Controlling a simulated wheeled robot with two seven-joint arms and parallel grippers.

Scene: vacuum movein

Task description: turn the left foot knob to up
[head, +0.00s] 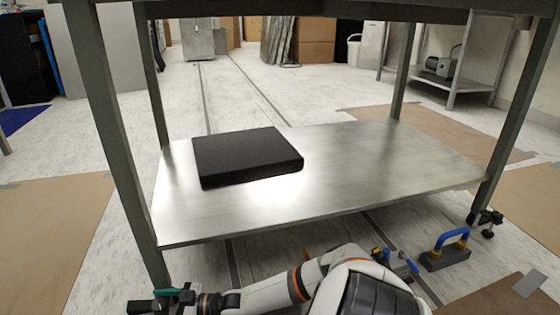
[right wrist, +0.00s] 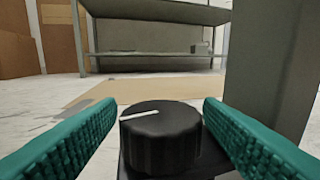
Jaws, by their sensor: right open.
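In the right wrist view the black foot knob (right wrist: 160,138) stands upright between the fingers. A white pointer line on its top points left. My right gripper (right wrist: 160,108) is open, with one teal finger close beside each side of the knob; contact is not clear. In the head view my right gripper (head: 165,298) is low at the front left leg of the metal table (head: 390,160), beside dark foot parts at the bottom edge. The knob's pointer cannot be made out there. My left gripper is not in view.
The table leg (right wrist: 275,70) rises just right of the knob. A flat black block (head: 245,155) lies on the table's lower shelf. A blue-handled tool (head: 450,245) is on the floor near the right foot (head: 487,222). Similar blue and yellow parts show behind my white arm.

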